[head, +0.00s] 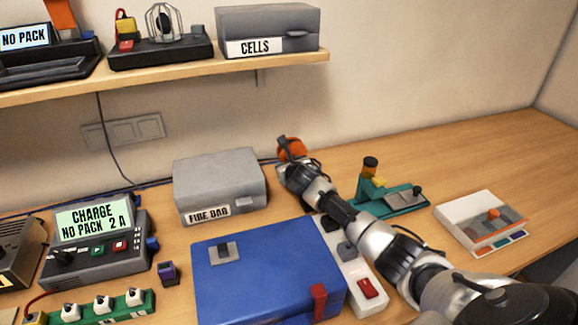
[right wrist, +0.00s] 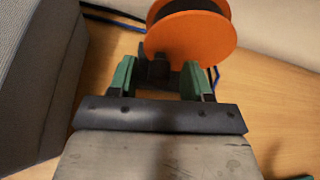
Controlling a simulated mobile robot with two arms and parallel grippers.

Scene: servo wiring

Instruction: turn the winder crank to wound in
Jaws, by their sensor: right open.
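The winder (head: 293,147) is an orange disc with a dark spool, at the back of the bench by the wall. In the right wrist view its orange disc (right wrist: 190,40) fills the top centre. A dark block-like part, perhaps the crank handle (right wrist: 158,68), stands in front of the disc. My right gripper (right wrist: 160,78) is open, with a green-padded finger on each side of this dark part. I cannot tell whether either finger touches it. In the head view my right arm reaches the winder from the lower right and hides its lower part. My left gripper is not in view.
A grey fire bag box (head: 220,183) stands close left of the winder; its side (right wrist: 35,70) also shows in the right wrist view. A blue case (head: 262,275) lies in front. A teal vise-like tool (head: 395,200) and white tray (head: 482,222) are right. Blue cable runs along the wall.

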